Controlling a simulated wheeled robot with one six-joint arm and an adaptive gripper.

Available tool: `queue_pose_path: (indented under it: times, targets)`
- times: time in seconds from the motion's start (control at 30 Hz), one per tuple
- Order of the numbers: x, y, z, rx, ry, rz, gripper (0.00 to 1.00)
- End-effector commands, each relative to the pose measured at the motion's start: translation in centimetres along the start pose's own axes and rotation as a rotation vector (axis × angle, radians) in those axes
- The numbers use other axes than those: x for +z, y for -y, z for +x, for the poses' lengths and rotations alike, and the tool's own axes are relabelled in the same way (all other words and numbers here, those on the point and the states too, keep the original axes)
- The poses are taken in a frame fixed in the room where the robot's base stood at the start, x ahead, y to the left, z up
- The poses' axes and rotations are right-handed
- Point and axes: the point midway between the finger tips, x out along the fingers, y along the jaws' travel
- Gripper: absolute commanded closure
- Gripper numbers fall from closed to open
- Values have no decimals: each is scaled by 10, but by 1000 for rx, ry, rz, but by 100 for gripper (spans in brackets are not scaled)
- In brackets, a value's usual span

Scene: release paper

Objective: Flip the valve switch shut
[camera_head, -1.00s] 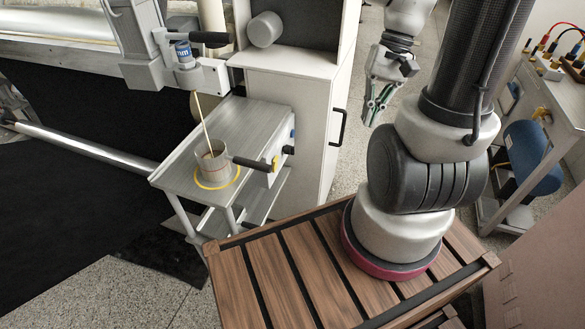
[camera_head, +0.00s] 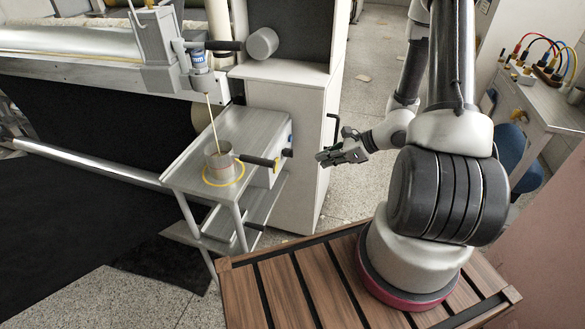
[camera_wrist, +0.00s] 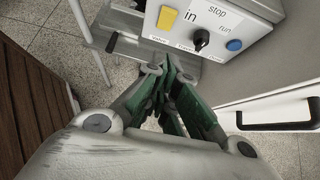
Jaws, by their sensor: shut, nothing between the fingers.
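The valve (camera_head: 197,58) with a blue label is at the upper left in the head view. Its black switch lever (camera_head: 222,45) sticks out level to the right. A thin beige stream (camera_head: 214,120) runs from its outlet down into a metal pot (camera_head: 219,166) with a black handle. My gripper (camera_head: 322,157) is shut and empty, pointing left, in front of the white cabinet, to the right of and below the valve. In the wrist view my gripper's green fingers (camera_wrist: 172,78) are together, below a control box. The valve is not in the wrist view.
The pot stands on a grey side table (camera_head: 245,130). The control box (camera_wrist: 205,25) carries a black knob and a blue button. The white cabinet (camera_head: 290,110) has a black handle. A wooden slatted platform (camera_head: 310,285) lies in front.

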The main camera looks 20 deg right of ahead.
Motion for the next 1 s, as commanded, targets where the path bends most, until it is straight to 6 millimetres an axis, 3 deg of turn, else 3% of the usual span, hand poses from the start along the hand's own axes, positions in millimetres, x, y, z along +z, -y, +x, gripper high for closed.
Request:
queue_pose_path:
  times: [0.47,1.0]
  targets:
    - [0,1,7,-5,-1,13,100]
    - [6,1,107,-3,-1,10,100]
